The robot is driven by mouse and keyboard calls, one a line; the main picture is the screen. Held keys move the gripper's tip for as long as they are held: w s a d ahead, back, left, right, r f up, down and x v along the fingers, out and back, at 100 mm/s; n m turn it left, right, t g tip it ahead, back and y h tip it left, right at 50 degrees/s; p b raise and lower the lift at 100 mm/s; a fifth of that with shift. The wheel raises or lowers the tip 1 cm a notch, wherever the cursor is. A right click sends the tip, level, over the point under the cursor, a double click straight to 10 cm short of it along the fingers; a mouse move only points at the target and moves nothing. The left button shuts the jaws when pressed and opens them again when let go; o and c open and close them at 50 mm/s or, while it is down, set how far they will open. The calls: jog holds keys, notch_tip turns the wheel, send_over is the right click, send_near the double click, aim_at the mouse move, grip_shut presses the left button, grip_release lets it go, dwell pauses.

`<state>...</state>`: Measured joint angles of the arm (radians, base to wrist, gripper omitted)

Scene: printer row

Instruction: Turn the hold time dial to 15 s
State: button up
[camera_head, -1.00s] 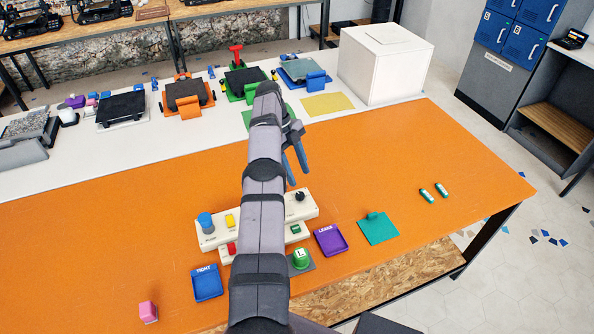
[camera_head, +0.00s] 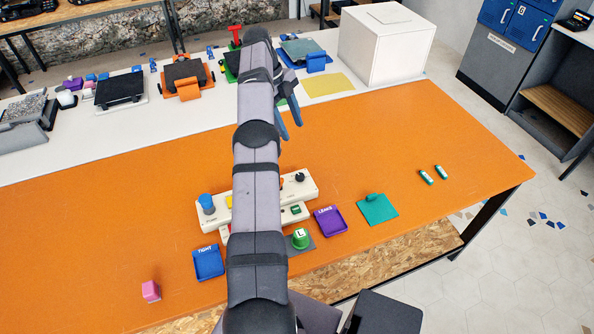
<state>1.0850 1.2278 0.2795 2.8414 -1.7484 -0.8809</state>
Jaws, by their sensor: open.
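A long cream control panel (camera_head: 220,217) lies on the orange table, its middle hidden behind my arm. A black knob (camera_head: 299,178) stands at its right end and a blue knob (camera_head: 206,203) at its left end. The lettering is too small to read, so I cannot tell which is the hold time dial or where it points. My gripper (camera_head: 290,130) is open and empty, above the table beyond the panel and apart from both knobs.
A green L button (camera_head: 300,239), purple LEAKS tray (camera_head: 330,221), blue TIGHT tray (camera_head: 208,263) and teal pad (camera_head: 377,210) lie near the panel. Two small green-and-white pieces (camera_head: 426,177) lie further right. The orange table (camera_head: 100,230) is mostly clear at left.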

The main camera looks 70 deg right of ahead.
jog(key=s+d+r+n+g+h, duration=0.1)
jog(key=s+d+r+g+h, duration=0.35)
jog(key=s+r, duration=0.55)
jog(key=d+r+n+g+h+b, duration=0.1)
jog(key=d+r+n+g+h, duration=0.25)
jog(key=d+r+h, duration=0.45)
jog(key=w+d+r+n+t+h, duration=0.3)
jog(key=w+r+n+t+h, duration=0.15)
jog(key=w+r+n, duration=0.45)
jog(key=w+f+n+t, duration=1.15)
jog(key=w+n, duration=0.25)
jog(key=n, duration=0.4)
notch_tip(320, 180, down, 4)
jog(key=w+a+n+t+y, duration=0.1)
jog(key=w+a+n+y, duration=0.1)
jog(key=a+n+y, duration=0.1)
jog(key=n+g+y, duration=0.8)
jog(key=n+y, duration=0.3)
jog(key=n, duration=0.4)
send_near(299, 176)
jog(key=shift+p+x, duration=1)
jog(key=shift+x, duration=2.9)
